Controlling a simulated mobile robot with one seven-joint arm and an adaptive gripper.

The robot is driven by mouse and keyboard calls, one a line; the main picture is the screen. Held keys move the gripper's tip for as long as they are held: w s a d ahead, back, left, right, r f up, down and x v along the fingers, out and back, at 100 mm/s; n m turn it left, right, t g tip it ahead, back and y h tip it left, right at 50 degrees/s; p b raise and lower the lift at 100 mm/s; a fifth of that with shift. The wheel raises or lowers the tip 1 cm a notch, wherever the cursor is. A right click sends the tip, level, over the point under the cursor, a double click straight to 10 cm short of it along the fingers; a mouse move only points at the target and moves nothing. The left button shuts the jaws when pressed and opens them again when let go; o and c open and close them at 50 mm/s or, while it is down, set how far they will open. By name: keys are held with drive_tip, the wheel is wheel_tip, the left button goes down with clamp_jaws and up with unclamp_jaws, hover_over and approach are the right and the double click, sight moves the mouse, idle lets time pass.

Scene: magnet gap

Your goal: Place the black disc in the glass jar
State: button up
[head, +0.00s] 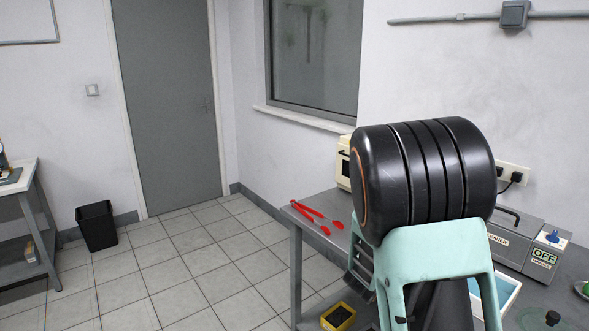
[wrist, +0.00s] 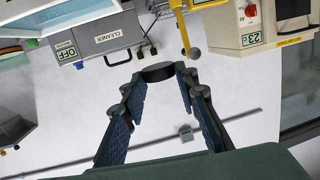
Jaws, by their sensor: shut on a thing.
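In the wrist view my gripper (wrist: 155,80) is shut on the black disc (wrist: 158,72), which sits between the two fingertips. The disc shows as a dark, short round piece, held in the air with a pale wall behind it. In the head view my own arm fills the middle right and hides my gripper and the disc.
A grey table (head: 318,243) holds red tongs (head: 316,216), a yellow bin (head: 338,317), a grey cleaner box (head: 520,240), and a blue-lined white tray (head: 507,288). The cleaner (wrist: 105,45) and a cream machine with a display (wrist: 250,25) also show in the wrist view.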

drive_tip(key=w+a+n+t+y, duration=0.1)
drive_tip(key=a+n+t+y, duration=0.4)
drive_tip(key=a+n+y, duration=1.15)
drive_tip(key=a+r+m+h+p, duration=0.2)
drive_tip(key=r+m+p, duration=0.1)
drive_tip(key=r+p, duration=0.3)
drive_tip(key=a+r+m+h+p, duration=0.2)
drive_tip(key=r+m+p, duration=0.2)
drive_tip(key=r+p, duration=0.3)
drive_tip(key=shift+a+h+p, duration=0.35)
drive_tip(key=shift+a, duration=0.05)
drive_tip(key=shift+w+f, duration=0.1)
drive_tip(key=shift+f, duration=0.05)
drive_tip(key=s+d+f+m+g+h+b, duration=0.1)
drive_tip(key=d+f+m+g+h+b, duration=0.2)
drive_tip(key=d, duration=0.9)
drive_tip(key=s+d+f+m+g+h+b, duration=0.2)
drive_tip(key=d+f+m+g+h+b, duration=0.1)
drive_tip(key=d+f+m+h+b, duration=0.5)
drive_tip(key=shift+d+f+g+h+b, duration=0.4)
drive_tip(key=shift+d+f+h+b, duration=0.8)
drive_tip(key=shift+d, duration=0.75)
